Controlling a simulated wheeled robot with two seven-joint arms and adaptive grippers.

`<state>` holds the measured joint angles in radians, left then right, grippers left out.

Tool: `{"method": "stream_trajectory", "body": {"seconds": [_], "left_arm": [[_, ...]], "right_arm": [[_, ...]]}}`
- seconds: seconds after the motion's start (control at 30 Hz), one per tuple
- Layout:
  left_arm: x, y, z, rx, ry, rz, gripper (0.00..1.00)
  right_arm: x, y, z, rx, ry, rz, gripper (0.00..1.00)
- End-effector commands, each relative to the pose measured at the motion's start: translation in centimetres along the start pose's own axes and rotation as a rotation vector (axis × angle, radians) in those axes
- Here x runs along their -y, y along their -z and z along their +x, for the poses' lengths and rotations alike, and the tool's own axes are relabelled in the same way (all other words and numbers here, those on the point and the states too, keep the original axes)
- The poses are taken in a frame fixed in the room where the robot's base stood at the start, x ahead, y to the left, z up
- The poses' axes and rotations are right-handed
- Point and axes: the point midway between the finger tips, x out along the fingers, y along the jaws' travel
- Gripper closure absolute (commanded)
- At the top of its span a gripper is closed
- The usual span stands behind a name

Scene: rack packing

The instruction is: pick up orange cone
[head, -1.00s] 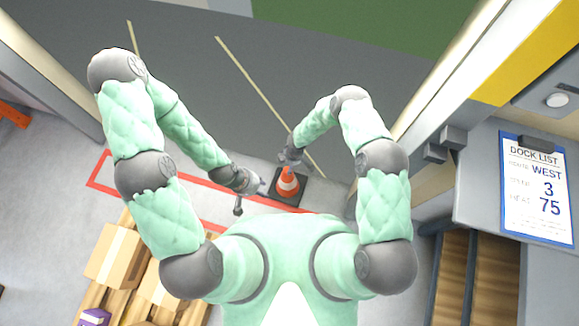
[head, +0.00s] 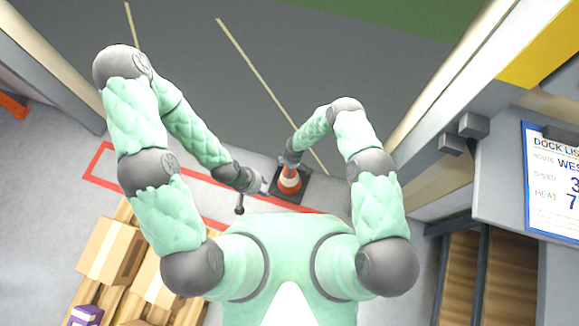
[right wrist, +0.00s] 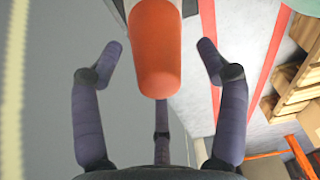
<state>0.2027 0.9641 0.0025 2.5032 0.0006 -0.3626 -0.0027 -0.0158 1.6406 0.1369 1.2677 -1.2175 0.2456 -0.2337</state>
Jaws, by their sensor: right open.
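The orange cone (head: 289,181) with a white band and a dark square base stands on the floor beyond my body. In the right wrist view its orange tip (right wrist: 156,60) points toward the palm. My right gripper (head: 289,160) is just above the cone, and its arm hides part of the top. In the right wrist view its fingers are spread open on both sides of the tip, with visible gaps. My left gripper (head: 252,190) is left of the cone, apart from it, with its fingers spread and nothing in them.
Cardboard boxes (head: 110,250) on a wooden pallet and a purple box (head: 86,316) lie at lower left. Red floor lines (head: 100,165) run near the cone. A grey structure with a dock list sign (head: 553,185) stands at right. The grey floor ahead is open.

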Motion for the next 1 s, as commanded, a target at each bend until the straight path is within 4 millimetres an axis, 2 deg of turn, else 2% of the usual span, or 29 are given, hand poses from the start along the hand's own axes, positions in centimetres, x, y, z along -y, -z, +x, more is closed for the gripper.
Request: {"method": "stream_trajectory", "body": {"seconds": [0.23, 0.27, 0.5, 0.83, 1.0], "left_arm": [[0.0, 0.0, 0.0, 0.000, 0.000, 0.000, 0.60], [0.0, 0.0, 0.0, 0.000, 0.000, 0.000, 0.60], [0.0, 0.0, 0.0, 0.000, 0.000, 0.000, 0.60], [0.0, 0.0, -0.1, 0.000, 0.000, 0.000, 0.60], [-0.2, 0.0, -0.6, 0.000, 0.000, 0.000, 0.60]], "right_arm": [[-0.1, 0.0, 0.0, 0.000, -0.002, 0.001, 0.26], [-0.1, 0.0, 0.0, 0.000, -0.002, 0.001, 0.31], [0.0, 0.0, 0.1, 0.000, -0.001, 0.000, 0.99], [-0.1, 0.1, -0.1, -0.001, -0.002, 0.000, 1.00], [-0.2, 0.3, -1.1, -0.001, -0.002, 0.001, 1.00]]}}
